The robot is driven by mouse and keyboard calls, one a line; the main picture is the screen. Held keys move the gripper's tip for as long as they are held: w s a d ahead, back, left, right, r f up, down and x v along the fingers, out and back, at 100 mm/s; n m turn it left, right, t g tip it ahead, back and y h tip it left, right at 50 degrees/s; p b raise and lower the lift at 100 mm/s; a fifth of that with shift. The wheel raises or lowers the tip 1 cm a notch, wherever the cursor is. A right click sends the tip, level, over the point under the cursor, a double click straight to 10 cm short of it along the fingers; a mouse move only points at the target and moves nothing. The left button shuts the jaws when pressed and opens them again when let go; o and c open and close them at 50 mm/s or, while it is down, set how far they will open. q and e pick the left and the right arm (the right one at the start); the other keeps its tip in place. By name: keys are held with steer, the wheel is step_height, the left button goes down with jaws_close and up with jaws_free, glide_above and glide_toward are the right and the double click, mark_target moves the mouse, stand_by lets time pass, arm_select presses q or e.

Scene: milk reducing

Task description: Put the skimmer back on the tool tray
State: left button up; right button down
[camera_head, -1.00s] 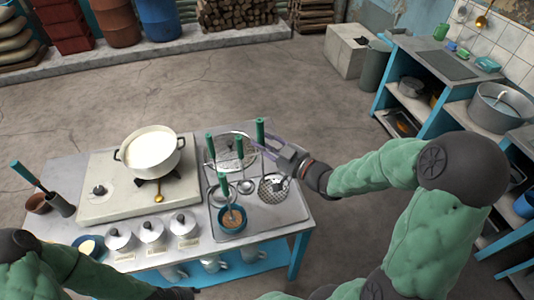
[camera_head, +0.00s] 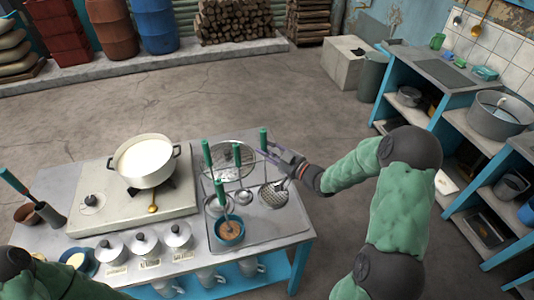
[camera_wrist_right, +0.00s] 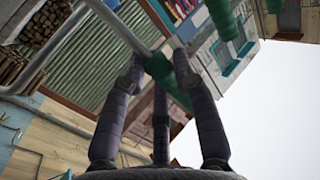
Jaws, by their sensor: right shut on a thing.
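The skimmer (camera_head: 273,195), with a round perforated head and a green-tipped upright handle, is at the right side of the grey tool tray (camera_head: 286,222). Its head appears low over or on the tray; I cannot tell whether it touches. My right gripper (camera_head: 272,150) comes in from the right and is shut on the skimmer's handle, below the green top. In the right wrist view the fingers (camera_wrist_right: 165,70) close around a green and grey handle; the skimmer's head is out of that view. My left forearm shows at the lower left, but its gripper is out of view.
Other green-handled tools stand close left of the skimmer, with a round mesh strainer (camera_head: 240,158) behind. A blue bowl (camera_head: 230,231) sits at the tray's front. A white pot (camera_head: 147,162) stands on the stove to the left. The tray's front right is bare.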

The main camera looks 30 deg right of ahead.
steer(key=shift+f, duration=0.3)
steer(key=shift+f, duration=0.2)
steer(key=c, duration=1)
jaws_free()
steer(key=shift+o, duration=0.2)
steer(key=shift+r, duration=0.1)
steer(key=p+v, duration=0.1)
steer(key=v, duration=1.1)
steer(key=shift+p, duration=0.4)
steer(key=shift+r, duration=0.1)
